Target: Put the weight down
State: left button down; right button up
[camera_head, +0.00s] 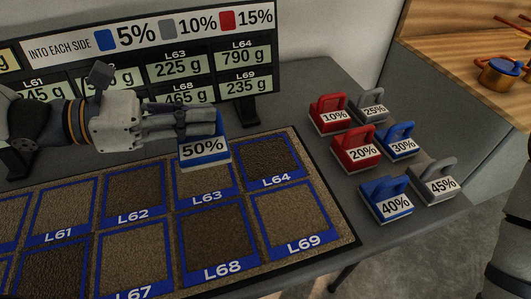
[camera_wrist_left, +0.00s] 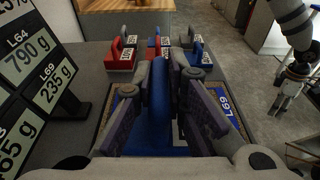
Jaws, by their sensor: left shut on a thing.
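My left gripper (camera_head: 212,122) is shut on the handle of the blue 50% weight (camera_head: 204,154). In the head view the weight is over the back edge of the mat, near the top of the L63 square (camera_head: 207,188) and left of the L64 square (camera_head: 268,160). I cannot tell whether its base touches the mat. In the left wrist view the blue handle (camera_wrist_left: 159,95) stands upright between the fingers, which hide part of the base. My right arm shows at the right edge of the head view; its gripper (camera_wrist_left: 287,100) is small in the left wrist view.
On the grey table (camera_head: 335,205), right of the mat, stand several red, grey and blue weights, including the 40% weight (camera_head: 386,202) and 10% weight (camera_head: 329,117). The display board (camera_head: 150,65) stands behind the mat. Bare table lies between mat and weights.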

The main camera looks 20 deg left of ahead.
pick_arm(q)
jog(key=w+d+f+b, duration=0.1)
jog(key=w+d+f, duration=0.1)
jog(key=w+f, duration=0.2)
jog(key=w+d+f+b, duration=0.1)
jog(key=w+d+f, duration=0.2)
jog(key=w+f, duration=0.1)
jog(key=w+d+f+b, duration=0.1)
jog(key=w+d+f, duration=0.2)
jog(key=w+f, duration=0.1)
jog(key=shift+f, duration=0.8)
jog(key=shift+a+r, duration=0.1)
jog(key=shift+r, duration=0.15)
jog(key=c, duration=2)
grip_release()
jog(key=shift+f, duration=0.25)
jog(key=shift+c, duration=0.2)
jog(key=o, duration=0.4)
jog(key=shift+o, duration=0.2)
jog(key=shift+r, duration=0.1)
pick_arm(e)
jog(key=shift+g, duration=0.8)
jog(key=s+f, duration=0.3)
jog(key=shift+s+f, duration=0.25)
jog(key=shift+f, duration=0.1)
